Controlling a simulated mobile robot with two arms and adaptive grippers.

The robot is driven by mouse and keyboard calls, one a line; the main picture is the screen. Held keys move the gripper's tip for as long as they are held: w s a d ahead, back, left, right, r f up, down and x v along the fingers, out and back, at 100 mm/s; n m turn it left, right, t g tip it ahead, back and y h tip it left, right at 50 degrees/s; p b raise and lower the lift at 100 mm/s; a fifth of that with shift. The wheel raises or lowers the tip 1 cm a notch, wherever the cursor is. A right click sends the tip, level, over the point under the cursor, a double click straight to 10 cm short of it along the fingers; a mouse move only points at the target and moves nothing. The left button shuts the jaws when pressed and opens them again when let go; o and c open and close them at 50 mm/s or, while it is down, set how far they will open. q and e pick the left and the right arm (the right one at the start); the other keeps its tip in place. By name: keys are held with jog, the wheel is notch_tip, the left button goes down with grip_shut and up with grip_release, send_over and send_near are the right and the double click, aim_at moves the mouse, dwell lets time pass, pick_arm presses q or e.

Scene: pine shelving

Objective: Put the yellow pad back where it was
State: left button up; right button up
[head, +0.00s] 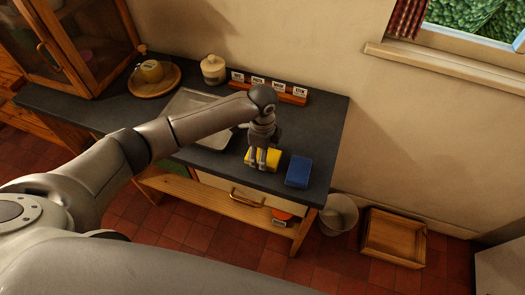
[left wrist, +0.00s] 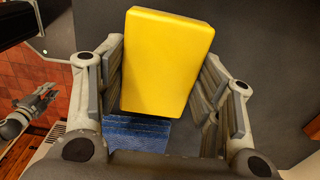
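The yellow pad (head: 274,157) is at the right part of the dark counter, under my left gripper (head: 262,164). In the left wrist view the yellow pad (left wrist: 167,60) fills the space between the fingers of my left gripper (left wrist: 163,88), which close against its two sides. I cannot tell whether the pad touches the counter. A blue pad (head: 298,171) lies just to its right; in the left wrist view the blue pad (left wrist: 142,134) is partly hidden behind the yellow one. My right gripper (left wrist: 30,110) shows small at the left of the left wrist view, away from the pads.
A metal tray (head: 184,104) lies left of the gripper, partly behind my arm. A row of labelled cards (head: 268,87) and a lidded jar (head: 213,69) stand along the wall. The counter (head: 322,130) is bare right of the blue pad. A bucket (head: 340,214) and wooden crate (head: 393,238) are on the floor.

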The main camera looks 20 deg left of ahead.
pick_arm(q)
jog(key=o, duration=0.5)
notch_tip(320, 180, up, 12)
jog(key=shift+r+b, duration=0.15)
jog(key=shift+b, duration=0.7)
